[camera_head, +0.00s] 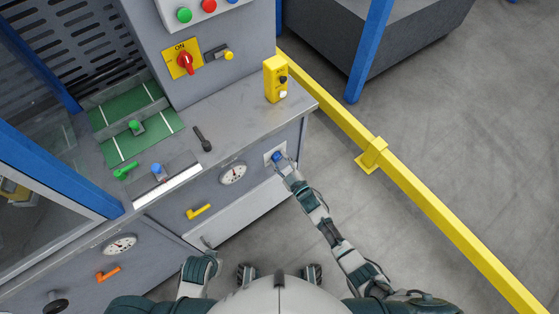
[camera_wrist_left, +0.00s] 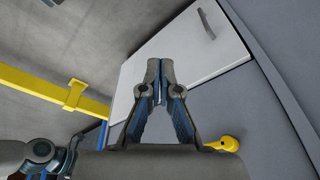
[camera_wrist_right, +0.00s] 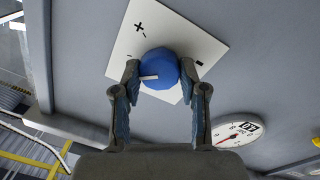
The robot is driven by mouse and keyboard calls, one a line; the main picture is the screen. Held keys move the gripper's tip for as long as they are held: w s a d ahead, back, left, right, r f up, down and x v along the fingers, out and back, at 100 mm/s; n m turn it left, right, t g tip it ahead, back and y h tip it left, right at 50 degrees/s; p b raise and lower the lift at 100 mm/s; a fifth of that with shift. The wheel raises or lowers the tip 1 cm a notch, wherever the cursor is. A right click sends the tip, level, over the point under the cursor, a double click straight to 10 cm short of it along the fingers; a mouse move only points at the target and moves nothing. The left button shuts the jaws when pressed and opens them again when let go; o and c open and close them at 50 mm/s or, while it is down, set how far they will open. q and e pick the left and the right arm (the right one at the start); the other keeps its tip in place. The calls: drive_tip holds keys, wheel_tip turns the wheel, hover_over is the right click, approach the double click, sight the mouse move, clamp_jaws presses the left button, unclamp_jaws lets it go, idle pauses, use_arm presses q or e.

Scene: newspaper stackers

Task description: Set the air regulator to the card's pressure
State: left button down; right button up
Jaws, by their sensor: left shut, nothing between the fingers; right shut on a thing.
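The air regulator has a blue knob (camera_wrist_right: 160,70) with a white pointer mark, set on a white plate (camera_wrist_right: 142,20) marked plus and minus. In the head view the blue knob (camera_head: 277,156) is on the cabinet front at right. My right gripper (camera_wrist_right: 160,78) is shut on the knob, one finger on each side. The round pressure gauge (camera_wrist_right: 240,130) is beside it; in the head view the gauge (camera_head: 232,174) is left of the knob. Its reading is too small to tell. My left gripper (camera_wrist_left: 157,68) is shut and empty, low before the cabinet. I cannot make out a pressure card.
A yellow button box (camera_head: 275,80) stands on the cabinet top. A red switch (camera_head: 185,61) is on the upright panel. A yellow handle (camera_head: 199,211) is below the gauge.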

use_arm(q)
drive_tip(key=shift+x, duration=1)
use_arm(e)
drive_tip(key=shift+s+d+f+m, duration=0.1)
drive_tip(key=shift+f+m, duration=0.15)
drive_tip(key=shift+m, duration=0.35)
drive_tip(key=shift+s+d+f+m, duration=0.1)
drive_tip(key=shift+f+m, duration=0.15)
drive_tip(key=shift+m, duration=0.35)
drive_tip(key=o, duration=0.9)
drive_tip(key=shift+o, duration=1.2)
drive_tip(key=shift+w, duration=0.1)
use_arm(q)
drive_tip(key=shift+w+d, duration=0.1)
use_arm(e)
drive_tip(key=shift+r, duration=0.15)
drive_tip(key=v, duration=1.1)
drive_tip(key=shift+s+d, duration=0.2)
drive_tip(key=shift+s, duration=0.15)
